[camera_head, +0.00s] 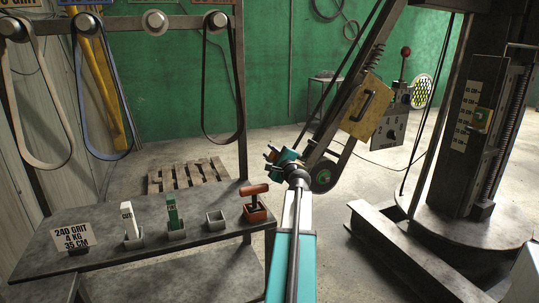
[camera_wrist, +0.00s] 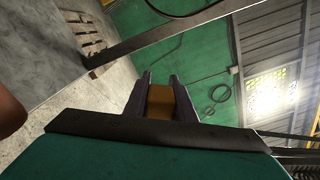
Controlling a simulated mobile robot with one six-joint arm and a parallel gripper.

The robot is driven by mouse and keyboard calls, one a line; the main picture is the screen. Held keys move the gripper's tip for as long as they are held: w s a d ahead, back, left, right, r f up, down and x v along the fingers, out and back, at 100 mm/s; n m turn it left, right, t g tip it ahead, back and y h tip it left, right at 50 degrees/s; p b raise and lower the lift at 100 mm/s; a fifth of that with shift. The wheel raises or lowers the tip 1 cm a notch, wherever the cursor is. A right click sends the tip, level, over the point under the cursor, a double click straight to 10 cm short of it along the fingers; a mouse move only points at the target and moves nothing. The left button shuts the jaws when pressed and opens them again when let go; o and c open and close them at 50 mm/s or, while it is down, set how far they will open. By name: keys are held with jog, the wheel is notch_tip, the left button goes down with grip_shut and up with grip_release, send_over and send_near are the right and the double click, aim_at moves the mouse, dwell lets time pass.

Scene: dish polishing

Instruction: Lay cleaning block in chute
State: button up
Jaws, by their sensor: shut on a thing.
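My gripper (camera_head: 273,154) is raised in the middle of the head view, just left of the belt machine's lower wheel. In the wrist view my gripper (camera_wrist: 159,88) has its two dark fingers closed on an orange-brown block (camera_wrist: 160,103), which I take to be the cleaning block. In the head view only a small orange patch shows at the fingers, so the block's outline is hard to tell there. No part is clearly marked as the chute. A small grey holder (camera_head: 215,221) on the bench is empty.
The belt machine (camera_head: 343,80) with a yellow box (camera_head: 368,107) stands close right of my gripper. Belts hang at left. A pallet (camera_head: 187,174) lies behind.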

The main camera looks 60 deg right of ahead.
jog(key=shift+s+d, duration=0.15)
dwell(0.3)
jog(key=o, duration=1)
jog(key=shift+o, duration=0.2)
jog(key=shift+f, duration=0.1)
jog(key=v, duration=1.4)
dwell(0.5)
